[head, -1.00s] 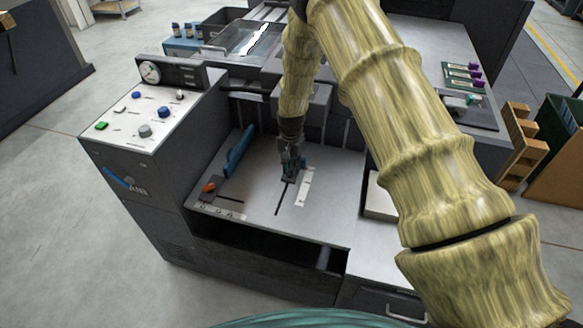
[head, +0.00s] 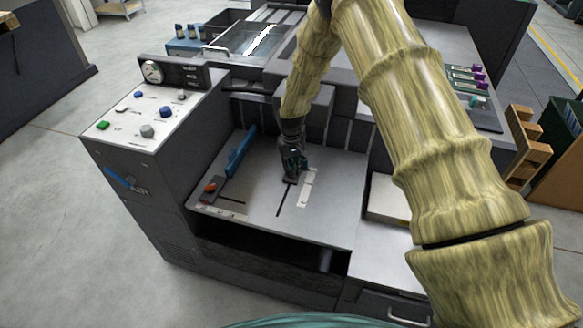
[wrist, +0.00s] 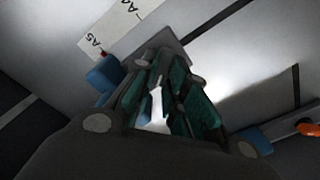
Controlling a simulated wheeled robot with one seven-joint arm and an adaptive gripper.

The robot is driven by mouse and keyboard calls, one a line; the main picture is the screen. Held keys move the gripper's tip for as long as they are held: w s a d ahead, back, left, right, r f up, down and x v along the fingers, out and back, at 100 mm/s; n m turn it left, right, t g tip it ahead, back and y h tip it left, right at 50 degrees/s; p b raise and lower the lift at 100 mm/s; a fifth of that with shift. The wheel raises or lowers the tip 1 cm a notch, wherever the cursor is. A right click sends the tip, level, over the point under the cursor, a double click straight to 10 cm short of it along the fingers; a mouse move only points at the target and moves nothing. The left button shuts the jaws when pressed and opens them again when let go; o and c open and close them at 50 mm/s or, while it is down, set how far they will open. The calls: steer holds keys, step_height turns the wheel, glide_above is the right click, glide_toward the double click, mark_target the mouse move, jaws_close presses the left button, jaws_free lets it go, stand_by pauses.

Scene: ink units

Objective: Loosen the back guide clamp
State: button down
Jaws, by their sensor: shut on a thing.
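My gripper (head: 292,163) is low over the grey feed table (head: 262,222), at the far end of its dark slot. In the wrist view my gripper's green-padded fingers (wrist: 162,105) are close together around a small part that they largely hide. I take it to be the back guide clamp. A grey plate (wrist: 172,42) shows beyond the fingertips. A red mark at the guide's left end is by the A5 line of the white scale strip (wrist: 95,43).
A long blue side guide (head: 240,152) with an orange lever (head: 210,187) lies to the left on the table. The control panel (head: 150,115) rises at the left. A light box-like piece (head: 386,198) stands to the right.

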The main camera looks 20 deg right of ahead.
steer(key=shift+n, duration=0.7)
steer(key=shift+w+a, duration=0.1)
steer(key=c, duration=1.7)
jaws_free()
step_height(320, 180, up, 12)
steer(key=shift+r, duration=0.1)
